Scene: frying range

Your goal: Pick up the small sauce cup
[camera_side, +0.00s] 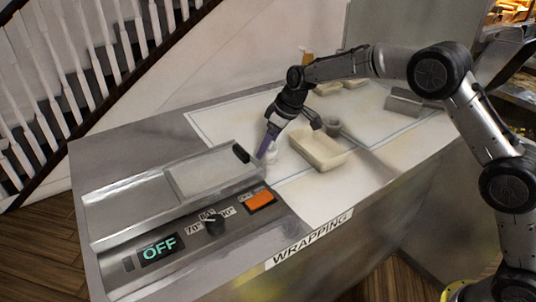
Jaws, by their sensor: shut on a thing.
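My gripper (266,152) has purple fingers and points down at the right end of the wrapping machine. It is shut on a small white thing, which looks like the small sauce cup (272,153). The cup is partly hidden by the fingers and small in the picture. I cannot tell whether it touches the surface below.
The wrapping machine (160,232) with an OFF display, a knob and an orange button fills the front left. A grey holder (403,104) and cream containers (328,89) stand farther back.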

